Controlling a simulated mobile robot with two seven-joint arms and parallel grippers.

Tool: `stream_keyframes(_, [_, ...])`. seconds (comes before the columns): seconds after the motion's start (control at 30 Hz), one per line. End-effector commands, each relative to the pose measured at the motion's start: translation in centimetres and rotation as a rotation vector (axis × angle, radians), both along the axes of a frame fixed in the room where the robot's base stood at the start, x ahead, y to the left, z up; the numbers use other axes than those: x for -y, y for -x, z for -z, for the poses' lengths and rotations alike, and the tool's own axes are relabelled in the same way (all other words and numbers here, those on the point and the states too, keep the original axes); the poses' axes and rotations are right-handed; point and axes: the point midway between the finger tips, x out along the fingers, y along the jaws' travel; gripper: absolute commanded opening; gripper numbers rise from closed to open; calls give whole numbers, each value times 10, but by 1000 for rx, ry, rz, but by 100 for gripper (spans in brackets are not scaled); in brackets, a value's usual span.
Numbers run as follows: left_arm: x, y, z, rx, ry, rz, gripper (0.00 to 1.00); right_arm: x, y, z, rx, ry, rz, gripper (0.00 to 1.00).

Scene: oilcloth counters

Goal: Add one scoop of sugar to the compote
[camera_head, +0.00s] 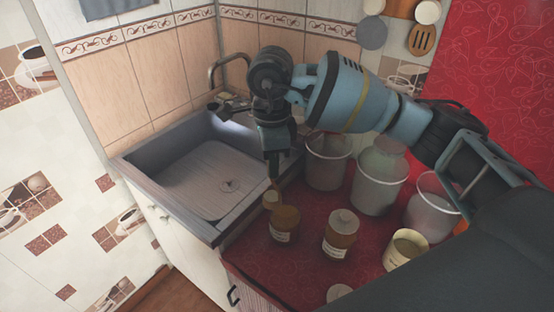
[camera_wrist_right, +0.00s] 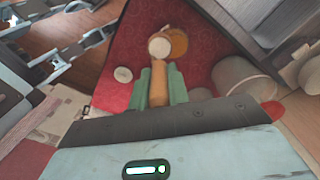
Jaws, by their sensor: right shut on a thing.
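My right gripper (camera_head: 273,172) points down over the counter, at the sink's right edge. Its two green fingers (camera_wrist_right: 159,88) are shut on the wooden handle (camera_wrist_right: 159,82) of a scoop. The scoop's round pale end (camera_wrist_right: 159,47) shows beyond the fingers in the wrist view; it looks pale on top, but I cannot tell for sure what it holds. In the head view the scoop's end (camera_head: 271,198) is beside or just over the rim of an open amber jar (camera_head: 284,226) with a label. The jar's orange top (camera_wrist_right: 179,42) shows next to the scoop.
A second labelled amber jar (camera_head: 340,234) has a pale top. A cream tin (camera_head: 405,248) stands to its right. Several translucent buckets, one here (camera_head: 379,182), stand behind. A pale round lid (camera_head: 340,292) lies near the front. The sink (camera_head: 205,180) is at left.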

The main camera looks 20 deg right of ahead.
Motion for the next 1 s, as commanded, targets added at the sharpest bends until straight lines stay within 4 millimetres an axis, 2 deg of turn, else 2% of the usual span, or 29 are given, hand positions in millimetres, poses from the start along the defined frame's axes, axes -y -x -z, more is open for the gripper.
stream_keyframes(0.27, [0,2,2,-5,0,-1,89,3,-1,4,-7,-9,2,0])
stream_keyframes(1.0, [7,27,30,-81,19,-11,89,40,-16,47,-66,-143,2,0])
